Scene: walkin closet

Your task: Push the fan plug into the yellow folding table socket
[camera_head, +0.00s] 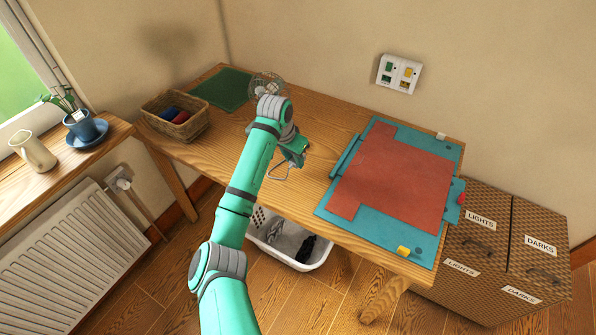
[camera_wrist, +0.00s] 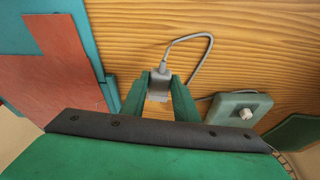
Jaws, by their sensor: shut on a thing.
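My gripper (camera_head: 293,152) is low over the middle of the wooden table. In the wrist view its green fingers (camera_wrist: 160,88) are shut on a grey plug (camera_wrist: 159,82). A grey cable (camera_wrist: 208,62) loops from the plug over the table towards a grey-green box with a pale knob (camera_wrist: 246,113). The wire-caged fan (camera_head: 267,84) stands at the back, partly hidden by my arm. A white double socket plate (camera_head: 389,85) is on the back wall, apart from the plug. Its left half has a green part, and its right half has a yellow part (camera_head: 408,73).
A teal folding board (camera_head: 428,246) with a red cloth (camera_head: 395,178) covers the table's right side; a small yellow piece (camera_head: 403,251) is at its front. A wicker basket (camera_head: 175,116) and green mat (camera_head: 221,89) are at left. Laundry boxes (camera_head: 500,248) stand right.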

